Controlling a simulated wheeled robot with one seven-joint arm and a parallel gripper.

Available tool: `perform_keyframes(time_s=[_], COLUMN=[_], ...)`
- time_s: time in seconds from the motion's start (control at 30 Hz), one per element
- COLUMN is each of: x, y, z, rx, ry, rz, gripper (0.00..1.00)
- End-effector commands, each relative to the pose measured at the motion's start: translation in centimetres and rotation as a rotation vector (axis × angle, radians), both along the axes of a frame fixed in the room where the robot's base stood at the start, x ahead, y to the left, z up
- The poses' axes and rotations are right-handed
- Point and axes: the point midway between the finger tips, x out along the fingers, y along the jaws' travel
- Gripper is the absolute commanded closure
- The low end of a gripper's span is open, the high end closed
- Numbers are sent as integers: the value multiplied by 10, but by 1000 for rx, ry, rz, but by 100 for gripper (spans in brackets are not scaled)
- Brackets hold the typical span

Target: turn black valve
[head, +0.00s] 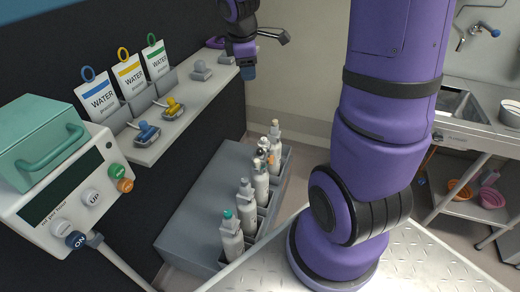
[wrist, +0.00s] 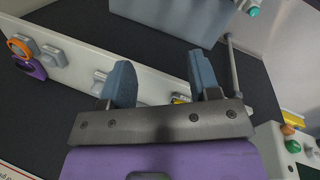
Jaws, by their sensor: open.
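I cannot make out a black valve for certain in either view. My gripper (head: 248,72) hangs over the far end of the white wall shelf (head: 205,95) in the head view, fingers pointing down. In the wrist view my gripper (wrist: 160,62) is open, its two blue-grey fingers apart with nothing between them.
Water pouches (head: 98,98) stand along the shelf's back. A white control box (head: 80,195) with a teal case (head: 38,140) is at left. A grey bin (head: 200,205) with several bottles stands below. A sink (head: 458,104) is at right. An orange ring (wrist: 20,46) shows in the wrist view.

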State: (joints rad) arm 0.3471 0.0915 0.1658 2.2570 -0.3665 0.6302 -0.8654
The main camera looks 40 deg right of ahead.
Motion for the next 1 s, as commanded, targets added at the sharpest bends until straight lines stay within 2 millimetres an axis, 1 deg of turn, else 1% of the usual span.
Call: perform_keyframes(time_s=[0.03,0.17,0.2,0.27,0.43,0.7,0.8,0.9,1.0], x=[8,27,32,39,54,65,65,64,64], y=[-9,-27,-32,-40,-61,-86,-92,-95,-96], z=[-17,-54,-66,-85,-141,-238,-269,-291,-305], rx=[-2,-4,-4,2,26,91,114,132,141], ry=[30,90,107,132,191,245,251,252,249], rz=[42,168,208,267,436,699,781,841,881], gripper=[44,44,44,44,44,44,44,44,44])
